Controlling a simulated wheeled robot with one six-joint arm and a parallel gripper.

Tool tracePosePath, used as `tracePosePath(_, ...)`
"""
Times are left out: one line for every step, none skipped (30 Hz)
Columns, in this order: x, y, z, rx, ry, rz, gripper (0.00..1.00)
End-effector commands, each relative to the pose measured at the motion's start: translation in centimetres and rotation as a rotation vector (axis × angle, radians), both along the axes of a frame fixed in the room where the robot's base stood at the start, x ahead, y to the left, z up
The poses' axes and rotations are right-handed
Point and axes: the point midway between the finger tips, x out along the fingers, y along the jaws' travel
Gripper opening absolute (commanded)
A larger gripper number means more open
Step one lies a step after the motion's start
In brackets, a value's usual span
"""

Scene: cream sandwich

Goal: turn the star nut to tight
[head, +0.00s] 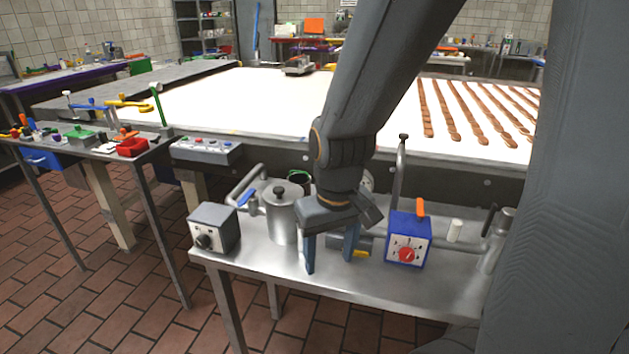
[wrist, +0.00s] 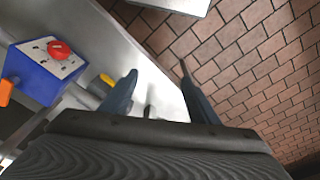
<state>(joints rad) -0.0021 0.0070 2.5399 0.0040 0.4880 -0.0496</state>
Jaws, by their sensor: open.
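My gripper (head: 330,262) points down over the front of the steel table, its two blue-grey fingers apart with nothing held between them. In the wrist view the spread fingers (wrist: 158,75) reach over the table's edge. I cannot pick out the star nut for certain. A small dark part (wrist: 148,111) shows low between the fingers, its shape unclear. A blue box (head: 407,240) with a red knob (head: 406,254) on its marked white face and an orange lever (head: 420,207) stands right of my gripper, apart from it. The wrist view shows its red knob (wrist: 58,49) at left.
A steel pot (head: 283,218) with a black lid knob and a grey box (head: 214,229) with a black knob stand left of my gripper. A yellow-tipped part (head: 361,254) lies close beside the right finger. Pipes stand at the right. The table's front strip is clear.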

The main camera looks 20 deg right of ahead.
Motion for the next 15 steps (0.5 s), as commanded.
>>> tracePosePath(0.4,0.1,1.9,-0.002,-0.02,0.022,0.55)
tracePosePath(0.8,0.1,2.6,-0.006,-0.033,0.041,0.55)
tracePosePath(1.4,0.1,3.6,-0.01,-0.047,0.071,0.55)
tracePosePath(2.0,0.0,4.3,-0.015,-0.056,0.102,0.55)
tracePosePath(2.7,0.0,5.0,-0.021,-0.065,0.141,0.55)
tracePosePath(3.7,0.0,5.9,-0.032,-0.07,0.212,0.55)
tracePosePath(4.5,0.0,6.3,-0.04,-0.07,0.265,0.55)
tracePosePath(5.1,-0.1,6.6,-0.047,-0.065,0.318,0.55)
tracePosePath(6.0,-0.1,7.0,-0.056,-0.059,0.391,0.55)
tracePosePath(6.6,-0.1,7.2,-0.061,-0.052,0.446,0.55)
tracePosePath(7.2,-0.1,7.4,-0.067,-0.043,0.503,0.55)
tracePosePath(8.0,-0.1,7.8,-0.074,-0.032,0.582,0.55)
tracePosePath(8.7,-0.1,8.0,-0.079,-0.024,0.644,0.55)
tracePosePath(9.3,-0.1,8.3,-0.082,-0.014,0.708,0.55)
tracePosePath(10.2,-0.1,8.8,-0.087,-0.002,0.795,0.55)
